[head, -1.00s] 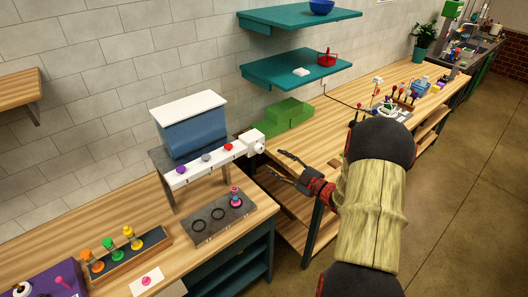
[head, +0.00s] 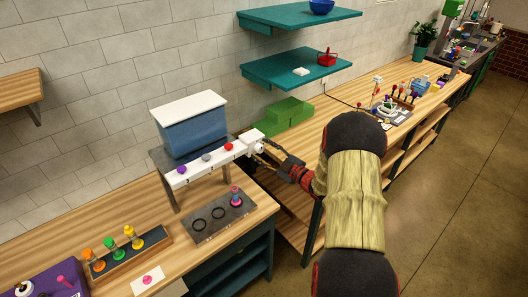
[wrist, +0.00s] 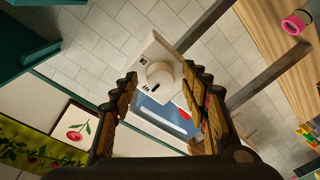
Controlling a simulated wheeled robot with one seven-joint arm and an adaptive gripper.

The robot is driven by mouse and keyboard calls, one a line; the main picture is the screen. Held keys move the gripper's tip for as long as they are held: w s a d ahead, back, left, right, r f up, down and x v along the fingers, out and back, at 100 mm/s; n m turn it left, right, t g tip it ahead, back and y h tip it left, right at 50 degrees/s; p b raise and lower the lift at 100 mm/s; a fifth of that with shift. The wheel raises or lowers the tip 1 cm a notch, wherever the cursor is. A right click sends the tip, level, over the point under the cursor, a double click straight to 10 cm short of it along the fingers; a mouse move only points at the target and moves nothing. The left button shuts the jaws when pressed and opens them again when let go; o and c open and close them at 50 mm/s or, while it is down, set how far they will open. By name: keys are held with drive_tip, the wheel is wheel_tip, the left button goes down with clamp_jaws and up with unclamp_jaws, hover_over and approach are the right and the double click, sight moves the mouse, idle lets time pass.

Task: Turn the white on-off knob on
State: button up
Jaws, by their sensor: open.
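The white on-off knob (wrist: 160,75) sits on a white plate (wrist: 154,50) at the right end of the dispenser, with dark lettering beside it. In the head view the white knob housing (head: 252,142) is partly behind my gripper (head: 264,150). In the wrist view my gripper (wrist: 160,100) is open, with one finger on each side of the knob and the knob beyond and between the tips. I cannot tell whether the fingers touch it.
The blue tank (head: 193,125) with a white lid stands above the white panel with purple, grey and red buttons. A grey tray (head: 208,228) holding a pink-and-blue item (head: 235,197) lies below. Green boxes (head: 285,120) stand behind my gripper.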

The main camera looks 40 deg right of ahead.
drive_tip(key=shift+c, duration=1.1)
drive_tip(key=c, duration=0.9)
drive_tip(key=shift+c, duration=0.2)
